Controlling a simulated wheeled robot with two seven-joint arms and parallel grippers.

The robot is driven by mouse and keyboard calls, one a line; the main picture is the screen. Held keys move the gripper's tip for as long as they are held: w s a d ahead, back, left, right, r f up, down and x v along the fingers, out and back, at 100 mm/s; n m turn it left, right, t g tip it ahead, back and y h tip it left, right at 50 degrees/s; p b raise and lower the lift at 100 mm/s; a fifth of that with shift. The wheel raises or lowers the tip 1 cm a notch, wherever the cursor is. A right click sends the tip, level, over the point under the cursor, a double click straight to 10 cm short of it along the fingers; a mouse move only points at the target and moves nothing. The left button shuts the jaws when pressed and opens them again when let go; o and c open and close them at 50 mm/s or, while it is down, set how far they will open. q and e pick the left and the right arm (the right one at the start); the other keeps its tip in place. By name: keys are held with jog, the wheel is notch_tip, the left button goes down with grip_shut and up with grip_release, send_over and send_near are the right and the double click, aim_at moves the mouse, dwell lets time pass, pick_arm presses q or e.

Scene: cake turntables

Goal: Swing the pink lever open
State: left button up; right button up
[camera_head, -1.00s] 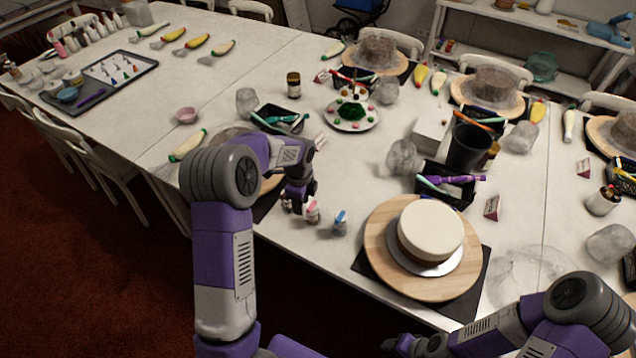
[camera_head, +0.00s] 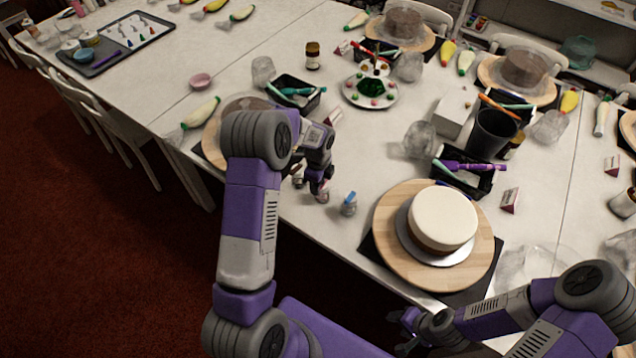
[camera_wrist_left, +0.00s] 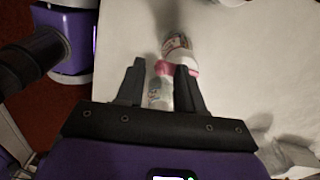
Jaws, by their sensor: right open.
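A small clear bottle with a pink lever (camera_wrist_left: 166,69) shows in the left wrist view at the fingertips of my left gripper (camera_wrist_left: 161,73). Its clear body fills the gap between the two fingers, which stand apart. I cannot tell whether they press on it. In the head view my left gripper (camera_head: 318,185) is low over the table's near edge and partly hides the bottle. A similar small bottle with a blue top (camera_head: 349,204) stands upright just to its right. My right gripper (camera_head: 400,328) is open and empty in front of the table, apart from the bottles.
A white cake (camera_head: 442,218) sits on a wooden turntable (camera_head: 390,245) to the right. Behind the bottles are a black tool tray (camera_head: 290,105), a plate of sweets (camera_head: 352,94) and a clear crumpled bag (camera_head: 420,142). A patch of table left of the turntable is clear.

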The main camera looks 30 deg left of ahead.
pick_arm(q)
grip_shut()
jog(key=shift+d+n, duration=0.1)
jog(key=shift+n, duration=0.2)
jog(key=w+d+n+b, duration=0.1)
jog(key=w+d+n, duration=0.3)
jog(key=n, duration=1.4)
jog(key=shift+w+d, duration=0.3)
jog(key=shift+w, duration=0.1)
jog(key=shift+n, duration=0.3)
